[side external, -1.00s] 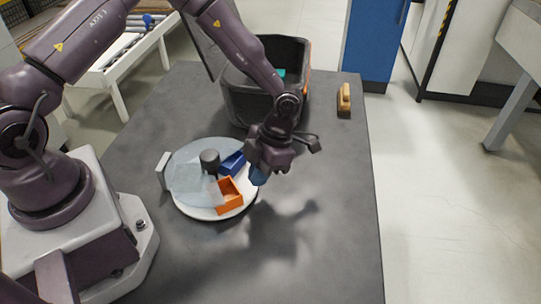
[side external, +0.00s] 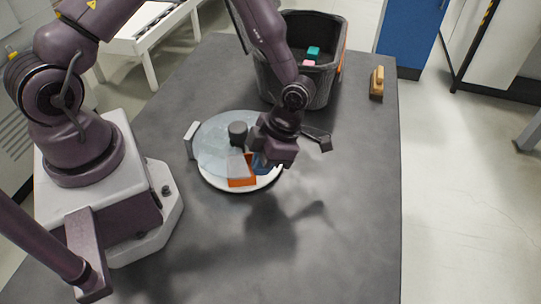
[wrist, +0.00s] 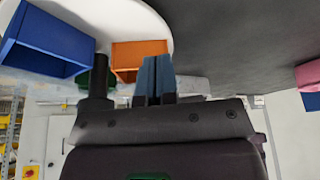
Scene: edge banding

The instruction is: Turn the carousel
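The carousel (side external: 216,182) is a round white disc with a clear cover over part of it and a dark centre knob (side external: 238,129). An orange bin (side external: 241,181) sits at its front, partly under the cover. In the wrist view a blue bin (wrist: 45,35) is at upper left, the orange bin (wrist: 140,47) near the fingers, and part of a green bin (wrist: 100,72) beyond a dark post. My gripper (wrist: 157,62) has its blue fingers together with nothing visible between them. In the side view it is over the carousel's right part, hiding some of it; contact is unclear.
A black crate (side external: 278,80) with teal and pink blocks stands behind the carousel. A wood-handled brush (side external: 377,84) lies at the table's back right. A small grey upright plate (side external: 191,140) stands at the carousel's left. The table is clear at front right.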

